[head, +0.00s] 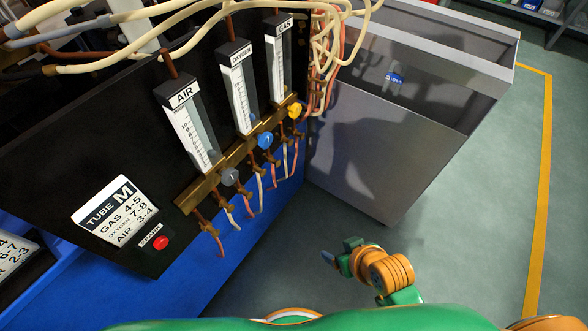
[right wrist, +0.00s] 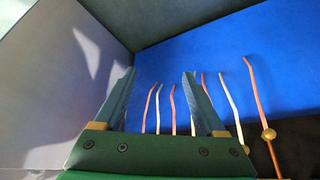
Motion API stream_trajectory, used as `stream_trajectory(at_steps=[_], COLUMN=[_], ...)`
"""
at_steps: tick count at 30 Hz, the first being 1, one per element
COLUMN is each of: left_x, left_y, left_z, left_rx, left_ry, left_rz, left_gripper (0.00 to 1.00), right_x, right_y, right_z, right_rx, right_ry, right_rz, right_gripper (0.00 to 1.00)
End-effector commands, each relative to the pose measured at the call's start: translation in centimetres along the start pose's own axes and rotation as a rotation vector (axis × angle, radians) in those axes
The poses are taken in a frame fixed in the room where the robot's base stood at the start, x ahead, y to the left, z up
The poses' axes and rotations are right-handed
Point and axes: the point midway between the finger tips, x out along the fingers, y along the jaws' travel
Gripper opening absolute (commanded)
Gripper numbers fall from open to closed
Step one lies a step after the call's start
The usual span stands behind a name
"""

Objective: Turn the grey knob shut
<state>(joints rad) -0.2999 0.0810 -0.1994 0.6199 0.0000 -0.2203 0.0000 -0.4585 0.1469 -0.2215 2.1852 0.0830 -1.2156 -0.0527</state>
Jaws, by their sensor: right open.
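The grey knob (head: 229,176) sits on the brass manifold (head: 203,188) below the AIR flow meter (head: 186,126) in the head view. The blue knob (head: 265,139) is under the OXYGEN meter (head: 239,92), and the yellow knob (head: 295,110) is under the GAS meter (head: 279,63). My right gripper (head: 338,252) is low and to the right of the panel, apart from the knobs. In the right wrist view its two fingers (right wrist: 158,78) are spread with nothing between them. The grey knob does not show there. My left gripper is not in view.
Thin hoses (right wrist: 171,106) hang below the manifold, in front of the blue panel face (right wrist: 225,65). A grey metal cabinet (head: 370,150) stands right of the panel. A red button (head: 160,243) and a TUBE M label (head: 116,210) are at the panel's lower left. Open floor lies at right.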

Motion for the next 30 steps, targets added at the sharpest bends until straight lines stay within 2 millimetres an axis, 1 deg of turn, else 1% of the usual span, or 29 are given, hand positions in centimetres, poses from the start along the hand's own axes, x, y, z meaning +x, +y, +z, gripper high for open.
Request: stream_trajectory(at_steps=[1, 2, 3, 5, 6, 9, 12, 14, 16, 20, 24, 27, 30], left_x=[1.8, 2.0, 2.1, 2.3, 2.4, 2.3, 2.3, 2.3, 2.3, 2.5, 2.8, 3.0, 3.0], left_y=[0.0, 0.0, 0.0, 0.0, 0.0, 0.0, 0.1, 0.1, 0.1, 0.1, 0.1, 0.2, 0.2], left_z=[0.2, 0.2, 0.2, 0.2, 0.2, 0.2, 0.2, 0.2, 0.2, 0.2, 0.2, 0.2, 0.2], left_rx=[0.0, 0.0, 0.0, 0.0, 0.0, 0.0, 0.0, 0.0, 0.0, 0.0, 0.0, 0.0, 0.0], left_ry=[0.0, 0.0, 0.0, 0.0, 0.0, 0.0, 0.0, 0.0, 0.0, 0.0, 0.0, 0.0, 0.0], left_rz=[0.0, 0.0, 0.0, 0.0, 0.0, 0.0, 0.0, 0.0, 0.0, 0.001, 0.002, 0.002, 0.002], left_gripper=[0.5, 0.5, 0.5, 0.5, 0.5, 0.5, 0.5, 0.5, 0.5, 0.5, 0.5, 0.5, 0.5], right_x=[0.6, 0.1, -0.6, -2.0, -3.2, -6.0, -8.2, -9.0, -9.3, -8.6, -7.4, -6.8, -6.7], right_y=[-1.6, -2.8, -4.6, -7.6, -9.5, -13.2, -15.3, -15.9, -16.3, -17.6, -19.2, -19.8, -20.1], right_z=[-2.7, -4.7, -7.3, -11.0, -13.2, -16.9, -18.9, -19.5, -20.1, -21.8, -23.8, -24.7, -25.1], right_rx=[-0.062, -0.102, -0.157, -0.237, -0.284, -0.363, -0.394, -0.401, -0.401, -0.397, -0.398, -0.398, -0.399], right_ry=[0.118, 0.194, 0.3, 0.467, 0.578, 0.805, 0.959, 1.016, 1.052, 1.064, 1.061, 1.06, 1.059], right_rz=[-0.05, -0.088, -0.139, -0.221, -0.276, -0.382, -0.447, -0.468, -0.48, -0.484, -0.483, -0.481, -0.481], right_gripper=[0.73, 0.73, 0.73, 0.73, 0.73, 0.73, 0.73, 0.73, 0.73, 0.73, 0.73, 0.73, 0.73])
